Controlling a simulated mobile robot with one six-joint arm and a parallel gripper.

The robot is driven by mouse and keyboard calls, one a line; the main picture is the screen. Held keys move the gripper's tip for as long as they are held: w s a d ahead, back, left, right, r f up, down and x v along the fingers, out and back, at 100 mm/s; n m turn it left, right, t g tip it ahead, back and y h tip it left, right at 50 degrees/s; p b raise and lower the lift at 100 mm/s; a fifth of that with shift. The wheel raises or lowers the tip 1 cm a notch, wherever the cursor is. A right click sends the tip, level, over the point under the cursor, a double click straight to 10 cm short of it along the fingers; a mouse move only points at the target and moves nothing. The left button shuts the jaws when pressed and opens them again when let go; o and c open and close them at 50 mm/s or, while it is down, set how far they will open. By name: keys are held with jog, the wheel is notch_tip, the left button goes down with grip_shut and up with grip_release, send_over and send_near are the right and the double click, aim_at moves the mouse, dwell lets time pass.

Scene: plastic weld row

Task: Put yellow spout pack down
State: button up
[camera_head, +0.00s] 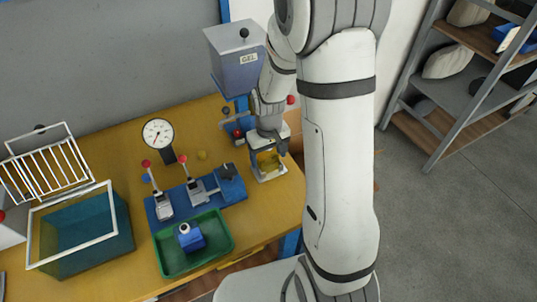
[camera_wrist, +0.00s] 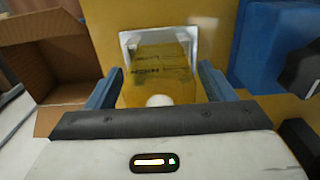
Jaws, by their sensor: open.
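The yellow spout pack (camera_wrist: 158,70) stands in a white holder (camera_wrist: 190,36), with its pale round spout cap toward me. In the head view the pack (camera_head: 267,160) shows inside the white holder (camera_head: 270,178) at the table's right end. My gripper (camera_wrist: 161,76) is open, with one blue finger on each side of the pack. A gap shows between each finger and the pack. In the head view my gripper (camera_head: 268,140) is just above the holder, partly covering the pack.
An open cardboard box (camera_wrist: 70,58) is at left in the wrist view. A blue fixture (camera_head: 195,192) with red-knobbed levers stands left of the holder. A green tray (camera_head: 170,262) holds a blue part. A grey GEL hopper (camera_head: 232,62) stands behind. A shelf (camera_head: 455,90) is at right.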

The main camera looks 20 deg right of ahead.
notch_tip(320, 180, up, 12)
jog(key=shift+f, duration=0.2)
jog(key=shift+s+r, duration=0.15)
jog(key=shift+r, duration=0.25)
jog(key=s+r+m+t, duration=0.1)
jog(key=s+r, duration=0.2)
jog(key=s, duration=0.4)
jog(key=s+r+m+t, duration=0.1)
jog(key=s+r, duration=0.3)
jog(key=s, duration=0.4)
jog(key=shift+s+r+t, duration=0.2)
jog(key=shift+s+t, duration=0.1)
jog(key=shift+t, duration=0.1)
